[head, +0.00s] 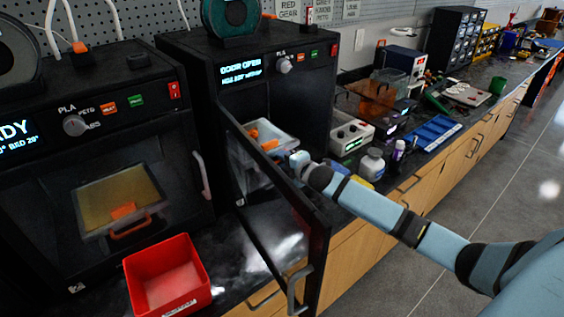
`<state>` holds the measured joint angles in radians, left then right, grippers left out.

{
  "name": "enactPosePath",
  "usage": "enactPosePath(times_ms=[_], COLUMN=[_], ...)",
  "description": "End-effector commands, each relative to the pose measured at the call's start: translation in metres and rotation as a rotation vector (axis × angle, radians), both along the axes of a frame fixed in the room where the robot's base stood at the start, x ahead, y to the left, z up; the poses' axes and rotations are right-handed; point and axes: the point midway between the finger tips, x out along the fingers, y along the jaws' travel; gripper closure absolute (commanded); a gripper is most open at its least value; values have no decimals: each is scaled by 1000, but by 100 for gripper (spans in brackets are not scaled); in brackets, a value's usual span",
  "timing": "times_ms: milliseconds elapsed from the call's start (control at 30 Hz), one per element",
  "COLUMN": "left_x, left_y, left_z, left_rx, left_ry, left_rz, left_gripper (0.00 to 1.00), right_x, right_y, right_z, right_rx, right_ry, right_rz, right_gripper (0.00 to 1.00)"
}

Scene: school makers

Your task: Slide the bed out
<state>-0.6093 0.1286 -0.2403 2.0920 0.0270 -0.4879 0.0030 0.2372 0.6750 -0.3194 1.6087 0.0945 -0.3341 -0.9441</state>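The right-hand printer (215,70) has its glass door (300,215) swung open toward me, and its display reads "DOOR OPEN". Its bed (285,138) is a pale plate inside the chamber, with orange parts (253,132) on or at it. My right gripper (286,157) is at the chamber opening, close to the bed's front right side. Its fingers are small and partly hidden, so I cannot tell whether they are open or touch the bed. My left gripper is not in view.
A second printer (90,60) stands at the left, door shut, with a yellowish bed (120,195) inside. A red bin (168,278) sits on the counter in front. A grey device (351,133) and white bottle (371,165) stand right of the open door, near my arm.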

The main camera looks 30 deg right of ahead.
Motion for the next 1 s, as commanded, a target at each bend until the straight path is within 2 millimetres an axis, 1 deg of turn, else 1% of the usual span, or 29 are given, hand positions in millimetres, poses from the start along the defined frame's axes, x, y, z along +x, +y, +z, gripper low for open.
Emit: enactPosePath(times_ms=[33, 133, 433, 467, 500, 567, 600, 833, 1000], left_x=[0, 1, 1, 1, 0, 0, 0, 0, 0], left_y=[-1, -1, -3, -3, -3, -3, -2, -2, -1], left_z=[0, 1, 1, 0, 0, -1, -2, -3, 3], left_rx=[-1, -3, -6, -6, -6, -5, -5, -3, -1], left_ry=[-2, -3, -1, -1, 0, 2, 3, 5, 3], left_rz=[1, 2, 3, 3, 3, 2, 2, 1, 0], left_gripper=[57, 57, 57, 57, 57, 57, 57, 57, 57], right_x=[5, 10, 11, 11, 11, 11, 11, 11, 5], right_y=[0, 1, 1, 1, 1, 1, 1, 1, 1], right_z=[-1, -2, -3, -3, -3, -3, -3, -3, -1], right_rx=[0, 0, 0, 0, 0, 0, 0, 0, -1], right_ry=[0, 1, 1, 1, 1, 1, 1, 1, 3], right_rz=[0, 0, 0, 0, 0, 0, 0, 0, 0], right_gripper=[65, 65, 65, 72, 81, 95, 100, 100, 100])
